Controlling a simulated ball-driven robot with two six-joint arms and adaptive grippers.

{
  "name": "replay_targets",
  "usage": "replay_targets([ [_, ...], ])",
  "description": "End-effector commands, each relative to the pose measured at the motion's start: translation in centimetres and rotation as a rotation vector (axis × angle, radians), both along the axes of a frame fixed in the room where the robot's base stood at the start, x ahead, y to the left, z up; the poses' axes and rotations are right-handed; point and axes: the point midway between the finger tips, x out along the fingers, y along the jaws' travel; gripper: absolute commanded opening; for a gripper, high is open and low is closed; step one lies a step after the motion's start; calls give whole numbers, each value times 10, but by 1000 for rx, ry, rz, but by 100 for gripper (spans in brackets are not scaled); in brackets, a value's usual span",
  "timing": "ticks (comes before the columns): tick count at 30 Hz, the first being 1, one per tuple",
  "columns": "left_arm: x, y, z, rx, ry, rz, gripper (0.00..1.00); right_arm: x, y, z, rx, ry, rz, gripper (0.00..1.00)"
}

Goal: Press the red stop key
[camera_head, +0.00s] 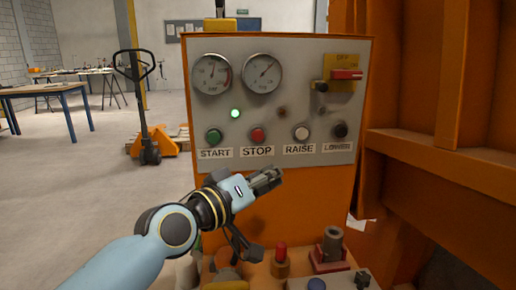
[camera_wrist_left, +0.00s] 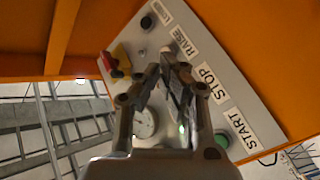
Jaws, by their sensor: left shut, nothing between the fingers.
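The red stop key (camera_head: 257,135) is a round button on the grey control panel (camera_head: 310,110), directly above the STOP label (camera_head: 257,151). It stands between the green start key (camera_head: 214,136) and the white raise key (camera_head: 301,133). My left gripper (camera_head: 277,174) is shut and empty, in front of the panel, below and slightly right of the stop key in the head view. In the left wrist view my left gripper (camera_wrist_left: 172,62) points at the panel, with the STOP label (camera_wrist_left: 210,84) beside the fingers; the stop key is hidden there. My right gripper is not in view.
A black lower key (camera_head: 340,130), a red switch handle (camera_head: 347,75) and two gauges (camera_head: 262,73) are on the panel. A green lamp (camera_head: 235,113) is lit. Orange machine walls (camera_head: 420,80) stand at right. A pallet jack (camera_head: 148,140) stands on open floor at left.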

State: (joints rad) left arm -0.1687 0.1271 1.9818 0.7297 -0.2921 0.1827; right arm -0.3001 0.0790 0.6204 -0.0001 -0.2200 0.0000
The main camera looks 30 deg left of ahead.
Motion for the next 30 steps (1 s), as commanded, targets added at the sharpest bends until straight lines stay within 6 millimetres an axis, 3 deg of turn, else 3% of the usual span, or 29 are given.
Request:
replay_targets([
  [5,15,15,17,-100,-80,60,0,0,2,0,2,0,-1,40],
  [20,23,21,18,-102,-85,62,0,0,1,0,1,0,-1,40],
  [30,59,49,17,-100,-85,63,0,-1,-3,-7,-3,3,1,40],
])
